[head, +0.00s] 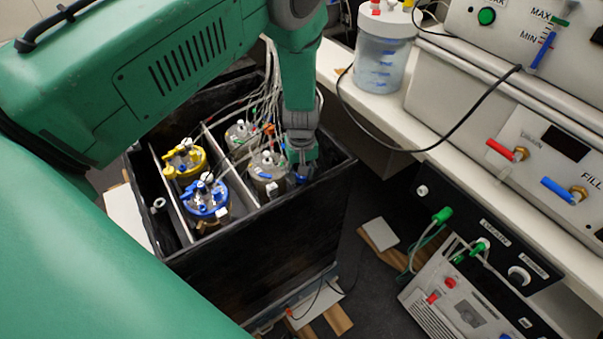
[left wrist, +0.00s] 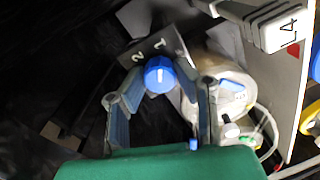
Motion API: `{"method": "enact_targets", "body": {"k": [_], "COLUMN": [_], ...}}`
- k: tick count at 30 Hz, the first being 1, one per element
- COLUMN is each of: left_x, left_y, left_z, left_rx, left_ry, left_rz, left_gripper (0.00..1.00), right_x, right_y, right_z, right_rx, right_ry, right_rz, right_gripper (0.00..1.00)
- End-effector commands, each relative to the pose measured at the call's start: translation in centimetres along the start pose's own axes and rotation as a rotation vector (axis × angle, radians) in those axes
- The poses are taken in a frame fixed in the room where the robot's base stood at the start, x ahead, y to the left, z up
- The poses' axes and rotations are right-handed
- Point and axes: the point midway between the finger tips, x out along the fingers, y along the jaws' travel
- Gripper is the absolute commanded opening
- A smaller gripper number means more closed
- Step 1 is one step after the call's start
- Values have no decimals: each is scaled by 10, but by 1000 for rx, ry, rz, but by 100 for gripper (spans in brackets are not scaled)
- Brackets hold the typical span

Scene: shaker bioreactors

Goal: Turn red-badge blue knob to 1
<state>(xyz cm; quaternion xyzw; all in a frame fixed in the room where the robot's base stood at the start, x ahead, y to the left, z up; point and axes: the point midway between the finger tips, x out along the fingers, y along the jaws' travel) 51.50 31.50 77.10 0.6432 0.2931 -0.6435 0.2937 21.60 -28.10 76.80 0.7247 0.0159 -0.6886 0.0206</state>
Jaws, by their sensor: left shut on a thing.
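In the left wrist view a round blue knob (left wrist: 158,77) with a white pointer line sits by a dark plate (left wrist: 146,52) marked 2 and 1. The pointer runs roughly up the picture, toward the 1. My left gripper (left wrist: 160,82) has its two fingers on opposite sides of the knob, shut on it. A red badge (left wrist: 294,51) shows on a pale wall at the right. In the head view my left gripper (head: 301,174) reaches down at the right side of the black box and hides the knob. My right gripper is not in view.
The open black box (head: 270,245) holds several vessels, among them a yellow-topped one (head: 185,160) and a blue-topped one (head: 206,200). Tubes and cables rise behind them. A bench (head: 380,90) with a clear jar (head: 384,62) and control panels stands at the right.

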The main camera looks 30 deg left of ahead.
Motion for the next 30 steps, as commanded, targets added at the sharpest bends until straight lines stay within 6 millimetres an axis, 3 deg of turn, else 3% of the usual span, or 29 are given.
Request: {"method": "enact_targets", "body": {"k": [16,17,18,30], "left_x": [1,1,1,-6], "left_y": [0,0,0,0], "left_z": [0,0,0,0], "left_rx": [-24,-24,-24,-24], "left_ry": [0,0,0,2], "left_rz": [1,1,1,2], "left_gripper": [0,33,46,46], "right_x": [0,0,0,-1], "right_y": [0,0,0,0], "right_z": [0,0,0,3], "right_rx": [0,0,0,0], "right_ry": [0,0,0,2], "right_rz": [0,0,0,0], "right_gripper": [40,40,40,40]}}
